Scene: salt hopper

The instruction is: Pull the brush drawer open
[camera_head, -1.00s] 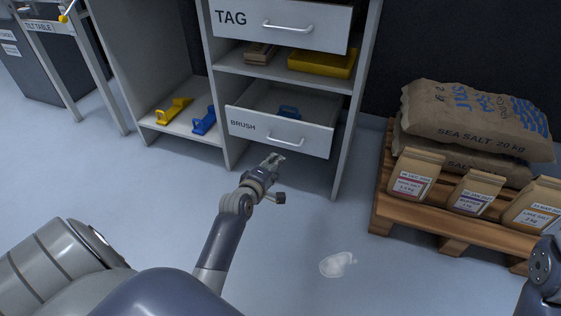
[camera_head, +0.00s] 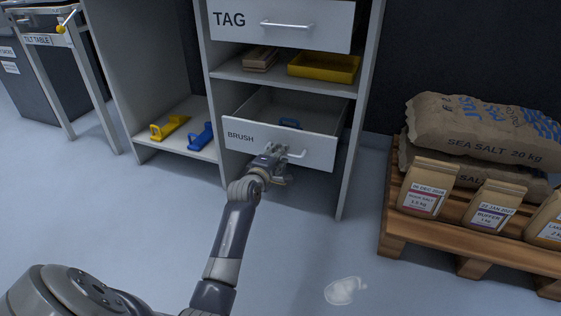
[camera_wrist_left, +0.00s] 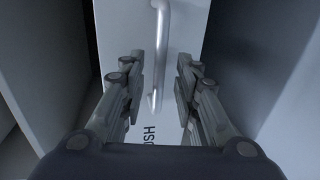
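The brush drawer (camera_head: 240,136) is the lower drawer of the cabinet, labelled BRUSH. It stands partly open, and a blue item (camera_head: 290,123) shows inside it. Its silver bar handle (camera_head: 294,154) is on the front, and the handle also shows in the left wrist view (camera_wrist_left: 161,45), between and beyond the fingers. My left gripper (camera_head: 278,152) is at the drawer front by the left end of the handle. In the left wrist view the fingers (camera_wrist_left: 160,85) are apart, one on each side of the handle's line, with nothing gripped. My right gripper is not in view.
The closed TAG drawer (camera_head: 280,24) is above, with a shelf holding a yellow tray (camera_head: 324,67). Blue (camera_head: 201,137) and yellow (camera_head: 169,127) tools lie at left. A pallet (camera_head: 430,240) with salt bags stands at right. White spilled powder (camera_head: 344,290) lies on the floor.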

